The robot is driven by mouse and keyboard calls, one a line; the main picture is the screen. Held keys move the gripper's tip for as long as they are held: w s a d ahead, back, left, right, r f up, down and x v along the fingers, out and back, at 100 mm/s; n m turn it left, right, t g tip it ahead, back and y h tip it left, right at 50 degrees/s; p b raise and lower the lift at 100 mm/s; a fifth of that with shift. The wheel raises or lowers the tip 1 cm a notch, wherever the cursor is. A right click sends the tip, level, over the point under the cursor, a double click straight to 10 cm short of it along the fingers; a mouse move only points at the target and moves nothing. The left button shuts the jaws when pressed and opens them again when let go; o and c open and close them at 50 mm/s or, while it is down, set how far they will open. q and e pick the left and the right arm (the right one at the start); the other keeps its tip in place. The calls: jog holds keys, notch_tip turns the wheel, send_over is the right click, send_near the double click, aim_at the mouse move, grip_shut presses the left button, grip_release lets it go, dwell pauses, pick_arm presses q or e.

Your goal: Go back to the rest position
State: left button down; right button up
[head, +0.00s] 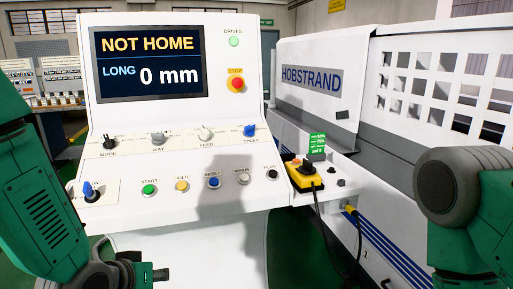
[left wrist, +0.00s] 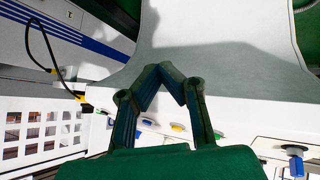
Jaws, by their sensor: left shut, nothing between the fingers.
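My left gripper (head: 155,273) shows at the bottom of the head view, low in front of the control panel and below its button row. In the left wrist view its two fingers (left wrist: 165,74) meet at the tips, shut with nothing between them. The white control panel (head: 180,190) stands straight ahead; its screen (head: 150,61) reads "NOT HOME" and "LONG 0 mm". My right arm shows at the right edge of the head view, but its gripper is out of the picture.
The panel carries a red stop button (head: 236,84), a green start button (head: 149,189) and several knobs. A yellow pendant (head: 305,175) with a black cable sits right of it. The HOBSTRAND machine (head: 318,80) fills the right side. A bench with cabinets stands far left.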

pick_arm(q)
jog(key=s+a+f+g+y+b, duration=0.1)
jog(key=s+a+f+g, duration=0.2)
jog(key=s+f, duration=0.9)
jog(key=s+a+f+m+g+y+b, duration=0.1)
jog(key=s+a+f+g, duration=0.3)
jog(key=s+f, duration=0.8)
jog(key=shift+s+f+g+y+b, duration=0.3)
jog(key=shift+s+g+y+b, duration=0.35)
jog(key=shift+s, duration=1.35)
jog(key=shift+a+f+h, duration=0.1)
jog(key=shift+a+h, duration=0.15)
jog(key=shift+a, duration=0.15)
jog(key=shift+d, duration=0.2)
